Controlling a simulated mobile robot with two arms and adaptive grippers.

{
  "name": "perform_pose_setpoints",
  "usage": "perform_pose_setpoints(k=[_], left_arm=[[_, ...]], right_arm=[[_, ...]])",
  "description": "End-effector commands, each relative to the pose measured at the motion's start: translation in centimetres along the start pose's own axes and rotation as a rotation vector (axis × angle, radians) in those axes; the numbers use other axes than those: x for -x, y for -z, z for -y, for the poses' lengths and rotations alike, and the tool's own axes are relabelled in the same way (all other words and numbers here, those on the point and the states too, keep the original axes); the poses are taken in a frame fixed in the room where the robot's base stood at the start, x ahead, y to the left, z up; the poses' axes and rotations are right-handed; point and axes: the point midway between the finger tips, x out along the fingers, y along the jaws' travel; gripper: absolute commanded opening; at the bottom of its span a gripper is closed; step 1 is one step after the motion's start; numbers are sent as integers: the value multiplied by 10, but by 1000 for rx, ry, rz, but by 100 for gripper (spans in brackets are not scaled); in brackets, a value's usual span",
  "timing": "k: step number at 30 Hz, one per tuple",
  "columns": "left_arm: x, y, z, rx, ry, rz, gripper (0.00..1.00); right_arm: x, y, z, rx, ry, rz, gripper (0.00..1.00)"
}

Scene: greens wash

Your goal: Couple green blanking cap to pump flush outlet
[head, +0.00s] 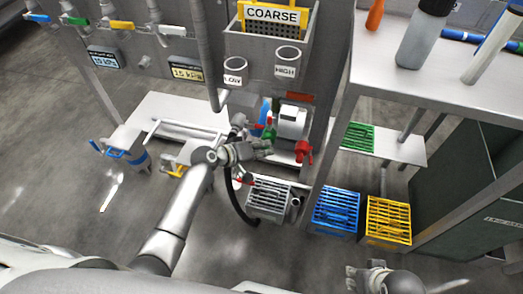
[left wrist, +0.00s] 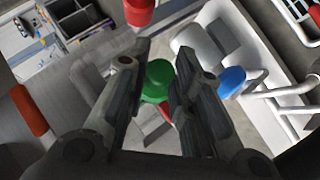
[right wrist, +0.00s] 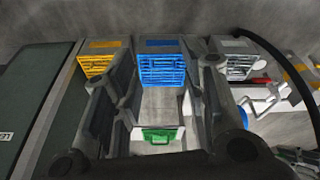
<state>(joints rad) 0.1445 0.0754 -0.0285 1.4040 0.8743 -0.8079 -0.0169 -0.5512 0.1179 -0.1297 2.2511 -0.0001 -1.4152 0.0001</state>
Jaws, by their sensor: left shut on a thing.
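A green cap (left wrist: 157,82) lies between the fingers of my left gripper (left wrist: 160,62) in the left wrist view. The gripper is shut on it. In the head view my left gripper (head: 268,150) is in front of the white pump (head: 292,123), and green (head: 268,134) shows just beyond its fingers. I cannot make out the flush outlet or tell whether the cap touches it. A red handle (head: 303,151) sits at the pump's right front. My right gripper (right wrist: 165,62) is open and empty in the right wrist view; its hand shows at the head view's bottom edge.
A black hose (head: 237,205) curves below my left gripper. A metal table (head: 430,95) stands at right, with bottles on it.

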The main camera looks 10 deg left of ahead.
Motion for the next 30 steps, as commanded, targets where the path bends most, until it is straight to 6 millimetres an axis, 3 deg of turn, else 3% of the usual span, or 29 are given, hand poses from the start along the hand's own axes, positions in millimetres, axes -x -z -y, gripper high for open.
perform_pose_setpoints(k=[30], left_arm=[[-11,12,-1,-1,-1,-1,0]], right_arm=[[26,7,-1,-3,-2,-24,40]])
